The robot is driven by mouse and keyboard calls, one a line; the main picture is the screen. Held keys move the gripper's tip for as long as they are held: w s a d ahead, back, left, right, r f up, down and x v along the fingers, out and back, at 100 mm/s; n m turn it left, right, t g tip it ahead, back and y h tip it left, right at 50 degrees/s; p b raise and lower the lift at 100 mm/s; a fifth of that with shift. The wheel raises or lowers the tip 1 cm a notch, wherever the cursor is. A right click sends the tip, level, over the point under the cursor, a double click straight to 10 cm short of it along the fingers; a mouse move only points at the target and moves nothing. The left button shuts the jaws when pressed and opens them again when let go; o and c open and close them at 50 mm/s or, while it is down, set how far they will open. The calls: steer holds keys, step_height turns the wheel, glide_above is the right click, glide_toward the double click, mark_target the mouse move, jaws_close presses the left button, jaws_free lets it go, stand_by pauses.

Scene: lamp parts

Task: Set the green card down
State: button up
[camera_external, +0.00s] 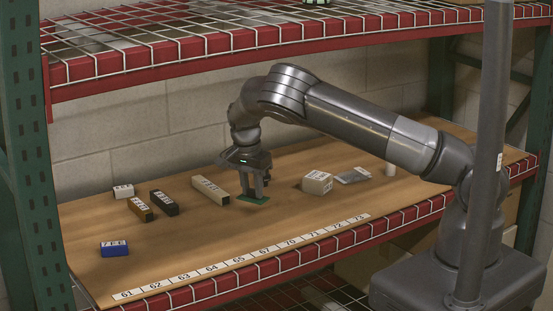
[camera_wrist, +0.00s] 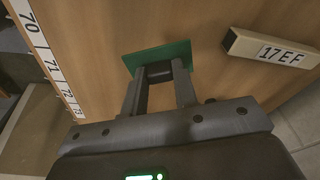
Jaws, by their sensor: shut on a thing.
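The green card (camera_external: 254,200) is at the tips of my gripper (camera_external: 259,192), low over the wooden shelf board (camera_external: 285,220). In the wrist view the card (camera_wrist: 160,54) shows as a flat green rectangle beyond the two dark fingers of my gripper (camera_wrist: 160,72). The fingers are closed on the card's near edge. I cannot tell whether the card touches the board.
A long beige box (camera_external: 211,190) marked 17EF (camera_wrist: 275,48) lies left of the card. Black (camera_external: 164,203), brown (camera_external: 139,209), white (camera_external: 123,191) and blue (camera_external: 114,248) boxes lie farther left. A cardboard box (camera_external: 317,182) stands right. A number strip (camera_external: 240,258) runs along the front.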

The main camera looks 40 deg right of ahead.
mark_target(255, 214)
steer(key=shift+w+d, duration=0.3)
steer(key=shift+d, duration=0.15)
steer(key=shift+w+d+f, duration=0.1)
steer(key=shift+d+f, duration=0.05)
steer(key=shift+f, duration=2.2)
steer(key=o, duration=0.9)
steer(key=shift+f, duration=0.1)
steer(key=shift+o, duration=0.2)
steer(key=shift+s+a+r, duration=0.1)
steer(key=shift+a+r, duration=0.05)
steer(key=shift+r, duration=1.15)
steer(key=shift+s+a+r, duration=0.1)
steer(key=shift+a+r, duration=0.1)
steer(key=shift+r, duration=1.05)
steer(key=shift+s+a+r, duration=0.1)
steer(key=shift+a+r, duration=0.05)
steer(key=shift+r, duration=1.15)
steer(key=shift+w, duration=0.1)
